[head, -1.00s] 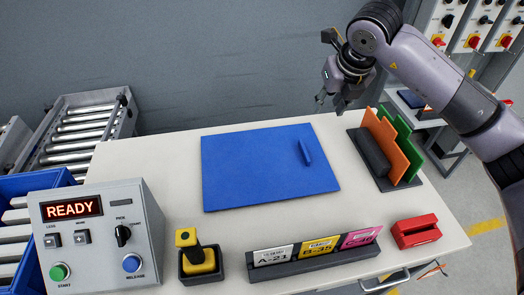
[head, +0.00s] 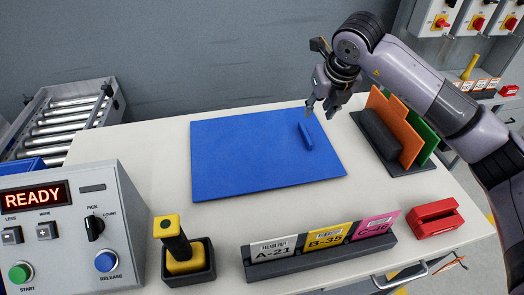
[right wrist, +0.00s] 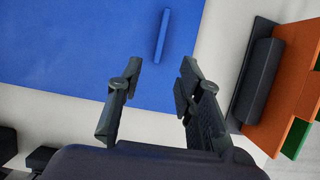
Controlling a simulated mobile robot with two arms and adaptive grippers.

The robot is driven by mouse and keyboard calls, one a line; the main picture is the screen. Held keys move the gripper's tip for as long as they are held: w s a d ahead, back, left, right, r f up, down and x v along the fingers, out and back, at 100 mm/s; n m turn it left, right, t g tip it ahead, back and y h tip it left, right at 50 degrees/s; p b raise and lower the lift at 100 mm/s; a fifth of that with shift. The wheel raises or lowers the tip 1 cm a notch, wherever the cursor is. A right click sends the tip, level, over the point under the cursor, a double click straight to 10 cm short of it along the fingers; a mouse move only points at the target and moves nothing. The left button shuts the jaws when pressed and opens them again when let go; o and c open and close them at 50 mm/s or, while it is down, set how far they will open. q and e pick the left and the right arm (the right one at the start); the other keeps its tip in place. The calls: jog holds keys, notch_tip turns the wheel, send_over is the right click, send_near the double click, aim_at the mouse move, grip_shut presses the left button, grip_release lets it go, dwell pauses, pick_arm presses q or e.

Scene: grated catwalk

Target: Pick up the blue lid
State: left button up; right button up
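The blue lid (head: 250,158) is a flat blue panel lying on the pale table. A raised blue handle bar (head: 306,136) sits near its right edge. In the right wrist view the lid (right wrist: 75,55) fills the upper left, with its handle (right wrist: 162,35) ahead of the fingers. My right gripper (head: 320,112) is above the lid's far right corner, close to the handle and apart from it. In the right wrist view my right gripper (right wrist: 157,88) is open, with nothing between its fingers. My left gripper is not in view.
A dark holder with orange and green panels (head: 400,135) stands right of the lid. In front are a label rack (head: 320,250), a red block (head: 433,219), a yellow-handled device (head: 180,255) and a control box (head: 70,235) reading READY. A roller conveyor (head: 65,120) lies at left.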

jog(key=b, duration=0.3)
send_near(306, 133)
jog(key=x, duration=0.3)
jog(key=shift+s+a, duration=0.1)
jog(key=shift+b+x, duration=0.95)
jog(key=shift+x, duration=2.1)
jog(key=shift+r, duration=0.15)
jog(key=shift+c, duration=0.3)
grip_shut()
